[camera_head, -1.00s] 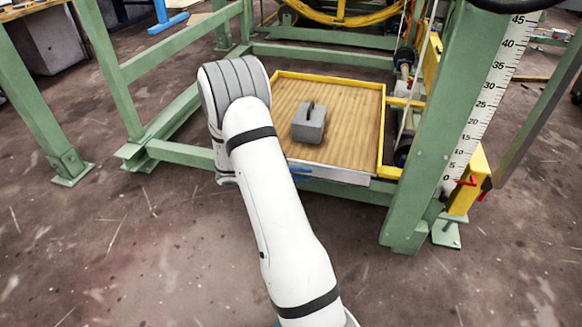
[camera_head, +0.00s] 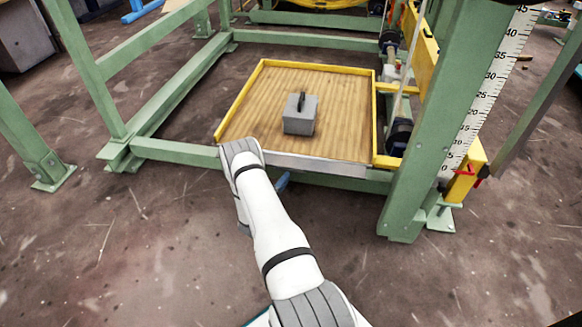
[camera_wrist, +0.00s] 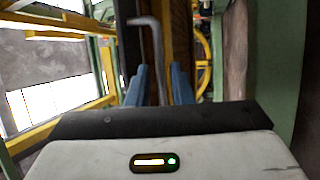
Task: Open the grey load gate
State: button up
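The grey load gate (camera_head: 315,164) is a low metal strip along the front edge of the wooden platform (camera_head: 345,120). It stands upright and closes that side. My gripper is mostly hidden behind my white arm in the head view; a bit of blue finger (camera_head: 283,182) shows just below the gate. In the wrist view my gripper (camera_wrist: 160,75) has its two blue fingers apart. A grey bent bar (camera_wrist: 156,45) runs down between them, probably part of the gate. I cannot tell whether the fingers touch it.
A grey block weight (camera_head: 300,115) with a dark handle sits on the platform. Yellow rims (camera_head: 320,66) edge its other sides. Green frame posts (camera_head: 430,130) stand left and right. The right post carries a scale (camera_head: 490,85). The floor in front is clear.

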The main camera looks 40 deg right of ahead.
aim_at(294, 167)
jog(key=b+x, duration=0.2)
jog(key=x, duration=0.4)
jog(key=shift+w+d+r, duration=0.1)
jog(key=shift+w+d, duration=0.05)
jog(key=shift+d, duration=0.05)
jog(key=shift+c, duration=0.6)
grip_shut()
jog(key=shift+r, duration=0.1)
